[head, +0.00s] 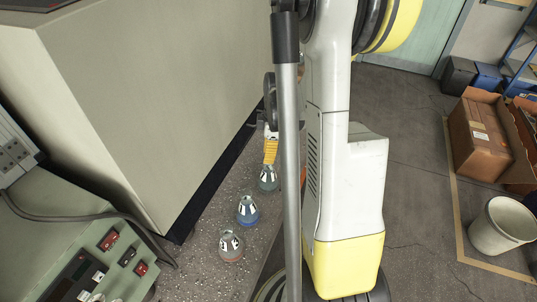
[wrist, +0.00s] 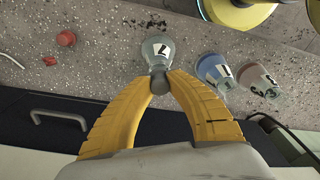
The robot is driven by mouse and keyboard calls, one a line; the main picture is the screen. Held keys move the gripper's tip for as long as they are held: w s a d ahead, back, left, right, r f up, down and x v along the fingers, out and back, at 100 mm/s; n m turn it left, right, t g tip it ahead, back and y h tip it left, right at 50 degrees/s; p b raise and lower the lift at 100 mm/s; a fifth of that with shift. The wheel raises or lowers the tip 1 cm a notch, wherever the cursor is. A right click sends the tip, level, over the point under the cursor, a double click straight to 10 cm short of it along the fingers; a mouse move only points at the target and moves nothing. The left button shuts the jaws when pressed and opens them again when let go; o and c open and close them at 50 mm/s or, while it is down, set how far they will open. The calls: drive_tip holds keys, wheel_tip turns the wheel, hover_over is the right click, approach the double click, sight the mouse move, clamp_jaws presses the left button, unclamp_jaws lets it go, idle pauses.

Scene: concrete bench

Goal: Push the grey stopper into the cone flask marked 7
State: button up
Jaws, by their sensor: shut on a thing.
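My gripper (wrist: 160,81) is shut on the grey stopper (wrist: 159,86), a small dark grey piece between the yellow fingertips. The cone flask marked 7 (wrist: 157,48) is grey-green glass and stands on the speckled bench. In the wrist view the stopper lies in line with the flask's neck and overlaps it. I cannot tell whether it is seated in the mouth or just above it. In the head view my gripper (head: 270,160) points down over the flask (head: 268,182), and my arm partly covers both. The stopper cannot be made out there.
A blue cone flask (wrist: 215,70) and a red one (wrist: 255,80) stand to the right in the wrist view. A red piece (wrist: 66,38) lies on the bench at left. A large grey cabinet (head: 160,90) stands beside the bench in the head view.

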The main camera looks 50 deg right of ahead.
drive_tip(key=shift+f, duration=0.15)
idle(0.3)
drive_tip(key=shift+f+b, duration=0.35)
drive_tip(key=shift+b, duration=0.15)
drive_tip(key=o, duration=0.8)
drive_tip(key=shift+o, duration=0.7)
drive_tip(key=o, duration=0.5)
drive_tip(key=shift+r, duration=0.1)
drive_tip(key=shift+r+p, duration=3.4)
drive_tip(key=shift+r, duration=1.05)
